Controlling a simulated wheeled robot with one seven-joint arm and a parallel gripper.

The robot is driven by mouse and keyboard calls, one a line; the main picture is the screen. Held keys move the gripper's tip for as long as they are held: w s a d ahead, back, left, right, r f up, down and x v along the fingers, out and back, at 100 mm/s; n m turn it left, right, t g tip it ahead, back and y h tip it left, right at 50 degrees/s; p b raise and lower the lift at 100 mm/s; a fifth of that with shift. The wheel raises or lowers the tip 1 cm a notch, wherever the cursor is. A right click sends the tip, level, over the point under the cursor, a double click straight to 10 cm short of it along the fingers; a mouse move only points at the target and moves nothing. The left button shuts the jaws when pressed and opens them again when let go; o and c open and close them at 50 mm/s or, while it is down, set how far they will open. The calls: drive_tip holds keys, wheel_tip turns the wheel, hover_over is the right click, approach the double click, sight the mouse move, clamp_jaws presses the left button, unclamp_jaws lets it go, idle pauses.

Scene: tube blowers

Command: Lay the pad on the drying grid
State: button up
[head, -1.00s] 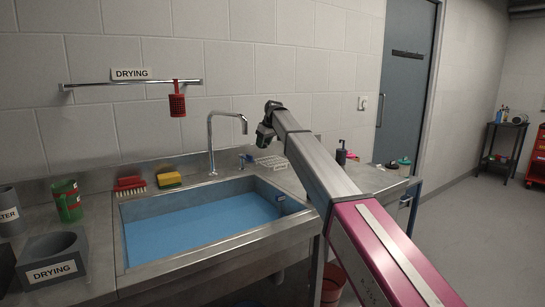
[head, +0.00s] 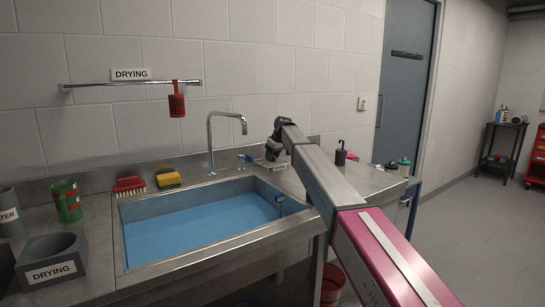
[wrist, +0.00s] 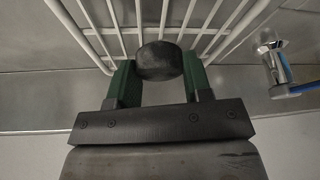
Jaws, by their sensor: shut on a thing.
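My gripper (wrist: 157,66) has green fingers on either side of a dark, round, thick pad (wrist: 158,60) and is shut on it. In the wrist view the pad overlaps the near part of the drying grid (wrist: 78,36), a rack of white wire bars. I cannot tell whether the pad touches the bars. In the head view the grid (head: 265,164) lies on the counter behind the sink's right end, partly hidden by my gripper (head: 273,153). The pad cannot be made out in the head view.
A tap (head: 211,140) and the sink (head: 200,225) with blue water are left of the grid. A blue-handled metal fitting (wrist: 270,60) stands right of the grid in the wrist view. A dark pump bottle (head: 341,153) stands to the right on the counter.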

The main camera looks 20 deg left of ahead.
drive_tip(key=shift+f, duration=0.15)
drive_tip(key=o, duration=0.9)
drive_tip(key=v, duration=1.2)
drive_tip(key=shift+s, duration=0.1)
